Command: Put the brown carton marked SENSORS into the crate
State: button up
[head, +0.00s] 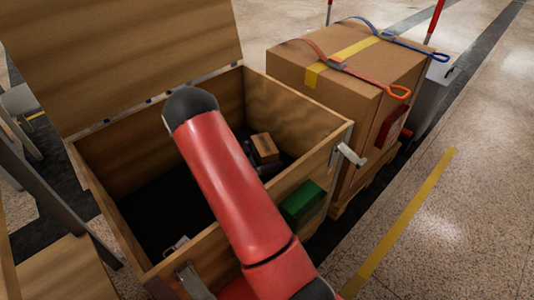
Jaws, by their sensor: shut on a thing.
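The wooden crate (325,158) stands open in the middle of the head view, its hinged lid (130,50) raised at the back. A small brown carton (265,146) is inside the crate's opening, toward the right side; no marking on it can be read. My gripper (252,151) shows only as a dark part against the carton's left side, shut on it. My red arm reaches over the crate's front wall and hides much of the gripper and the crate's middle. I cannot tell whether the carton touches the dark crate floor (150,212).
A large strapped carton (400,68) on a pallet stands close at the crate's right. A wooden surface (62,270) is at the lower left. The floor at right is clear.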

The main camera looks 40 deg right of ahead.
jog(key=shift+f+b, duration=0.4)
jog(key=shift+f, duration=0.1)
jog(key=shift+f, duration=0.1)
jog(key=o, duration=0.9)
